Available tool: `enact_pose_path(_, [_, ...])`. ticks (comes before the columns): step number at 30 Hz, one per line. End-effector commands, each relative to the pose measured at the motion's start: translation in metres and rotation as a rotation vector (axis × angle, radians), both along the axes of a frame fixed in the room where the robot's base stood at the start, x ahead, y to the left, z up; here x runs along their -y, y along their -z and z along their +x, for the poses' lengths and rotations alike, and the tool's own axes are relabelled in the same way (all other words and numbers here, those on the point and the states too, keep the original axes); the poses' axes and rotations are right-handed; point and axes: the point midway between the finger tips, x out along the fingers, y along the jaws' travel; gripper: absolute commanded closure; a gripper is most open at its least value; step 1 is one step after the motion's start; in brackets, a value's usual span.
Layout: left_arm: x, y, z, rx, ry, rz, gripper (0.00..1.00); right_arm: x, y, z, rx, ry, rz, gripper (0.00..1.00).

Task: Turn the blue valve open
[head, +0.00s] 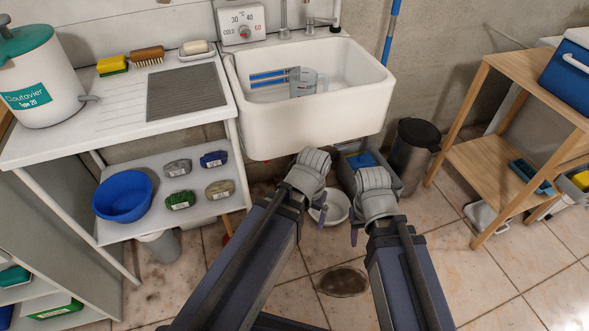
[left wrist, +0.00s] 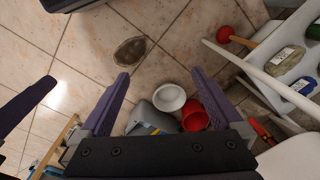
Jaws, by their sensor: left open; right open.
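I cannot make out a blue valve in either view. In the head view my left gripper (head: 306,194) hangs in front of the sink, pointing down, its fingers mostly hidden by the wrist. In the left wrist view my left gripper (left wrist: 158,75) is open, with two purple fingers spread and nothing between their tips. My right gripper (head: 376,222) is just to the right of the left one, also pointing down and open, with its fingers partly hidden. Both are apart from the sink and shelf.
A white sink (head: 310,127) stands ahead, with a temperature dial (head: 242,23) behind it. A shelf (head: 145,221) at left holds a blue bowl (head: 124,194) and several labelled items. A wooden rack (head: 480,160) stands at right.

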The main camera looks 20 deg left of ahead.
Motion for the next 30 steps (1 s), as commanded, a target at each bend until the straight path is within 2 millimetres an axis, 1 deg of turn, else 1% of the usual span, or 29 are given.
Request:
enact_pose_path(1, [-0.005,0.04,0.003,0.004,-0.014,-0.005,0.0,0.0,0.04,0.0,0.001,0.0,0.0,0.5])
enact_pose_path(5, [-0.014,0.087,0.008,0.014,-0.041,-0.015,0.0,0.0,0.087,0.0,0.001,0.0,-0.001,0.5])
enact_pose_path(6, [-0.017,0.102,0.01,0.018,-0.05,-0.018,0.0,0.0,0.102,0.0,0.002,0.0,0.0,0.5])
enact_pose_path(8, [-0.022,0.124,0.012,0.023,-0.061,-0.02,0.0,0.0,0.124,0.001,0.002,0.0,0.0,0.5])
enact_pose_path(9, [-0.025,0.139,0.014,0.026,-0.068,-0.021,0.0,0.0,0.138,0.001,0.002,0.0,0.0,0.5])
enact_pose_path(11, [-0.03,0.16,0.017,0.033,-0.076,-0.021,0.0,0.0,0.16,0.001,0.003,0.0,0.0,0.5])
enact_pose_path(12, [-0.034,0.175,0.019,0.038,-0.08,-0.02,0.0,0.0,0.175,0.001,0.003,0.0,0.0,0.5])
enact_pose_path(15, [-0.044,0.208,0.025,0.056,-0.081,-0.01,0.0,0.0,0.209,0.001,0.003,0.0,-0.001,0.5])
enact_pose_path(18, [-0.055,0.236,0.033,0.076,-0.064,0.013,0.0,0.0,0.237,0.001,0.004,0.0,-0.001,0.5])
enact_pose_path(24, [-0.082,0.278,0.055,0.132,0.041,0.117,0.0,0.0,0.283,0.001,0.005,-0.001,0.0,0.5])
enact_pose_path(26, [-0.093,0.288,0.065,0.154,0.108,0.178,0.0,0.0,0.296,0.001,0.005,-0.001,0.0,0.5])
enact_pose_path(27, [-0.101,0.293,0.075,0.17,0.171,0.233,0.0,0.0,0.305,0.001,0.005,-0.001,0.0,0.5])
enact_pose_path(28, [-0.109,0.293,0.084,0.183,0.233,0.289,0.0,0.0,0.31,0.001,0.005,-0.001,0.0,0.5])
enact_pose_path(30, [-0.122,0.285,0.103,0.2,0.375,0.413,0.0,0.0,0.313,0.001,0.005,-0.001,0.0,0.5])
